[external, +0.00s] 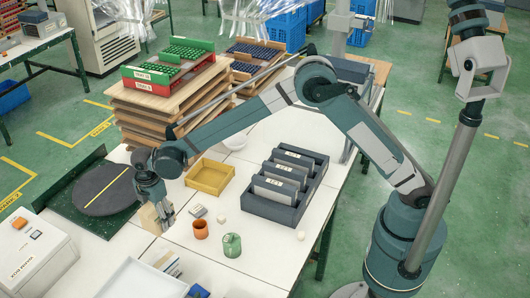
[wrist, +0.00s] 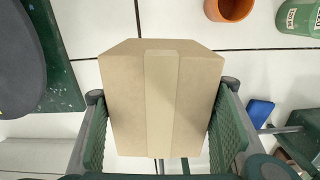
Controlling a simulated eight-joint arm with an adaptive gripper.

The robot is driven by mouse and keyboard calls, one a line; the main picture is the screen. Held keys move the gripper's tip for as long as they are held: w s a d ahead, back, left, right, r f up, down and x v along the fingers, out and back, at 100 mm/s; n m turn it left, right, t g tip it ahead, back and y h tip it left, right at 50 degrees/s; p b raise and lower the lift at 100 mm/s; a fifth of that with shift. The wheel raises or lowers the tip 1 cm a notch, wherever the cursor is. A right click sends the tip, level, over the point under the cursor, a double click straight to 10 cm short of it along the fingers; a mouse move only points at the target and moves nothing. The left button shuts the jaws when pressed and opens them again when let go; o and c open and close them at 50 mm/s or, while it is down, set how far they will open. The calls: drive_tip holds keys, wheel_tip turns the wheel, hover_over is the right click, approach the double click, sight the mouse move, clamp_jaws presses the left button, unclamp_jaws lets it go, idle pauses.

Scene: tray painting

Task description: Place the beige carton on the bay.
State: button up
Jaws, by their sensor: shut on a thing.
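The beige carton (external: 149,219) is a plain box with a paler tape strip down its middle. My gripper (external: 154,208) is shut on it, one green-padded finger on each side. In the wrist view the carton (wrist: 125,90) fills the middle between the fingers (wrist: 163,95). It is over the white worktop, right of a dark round plate (external: 92,193) with a yellow line, on a dark green base. I cannot tell whether its bottom touches the worktop. No surface is clearly labelled as the bay.
An orange cup (external: 201,230), a green can (external: 232,245) and small pale items stand right of the carton. A yellow tray (external: 229,182) and a grey rack (external: 272,210) with upright panels lie behind. A white machine (external: 38,262) stands at the left front.

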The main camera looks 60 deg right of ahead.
wheel_tip(320, 180, up, 26)
drive_tip(key=w+d+m, duration=0.2)
drive_tip(key=w+d, duration=0.1)
drive_tip(key=d, duration=1.1)
drive_tip(key=w+d+m, duration=0.2)
drive_tip(key=w+d, duration=0.2)
drive_tip(key=d, duration=1)
drive_tip(key=s+d+m, duration=0.2)
drive_tip(key=d+m, duration=0.2)
drive_tip(key=d, duration=2.3)
drive_tip(key=s+d+m, duration=0.2)
drive_tip(key=s+d, duration=0.3)
drive_tip(key=d, duration=0.9)
drive_tip(key=s+d+m, duration=0.3)
drive_tip(key=s+d, duration=0.2)
drive_tip(key=d, duration=0.9)
drive_tip(key=s+d+m, duration=0.4)
drive_tip(key=s+d, duration=1.5)
drive_tip(key=d, duration=0.4)
wheel_tip(320, 180, down, 26)
drive_tip(key=shift+f, duration=0.1)
drive_tip(key=shift+f+b, duration=0.45)
drive_tip(key=shift+f, duration=2.65)
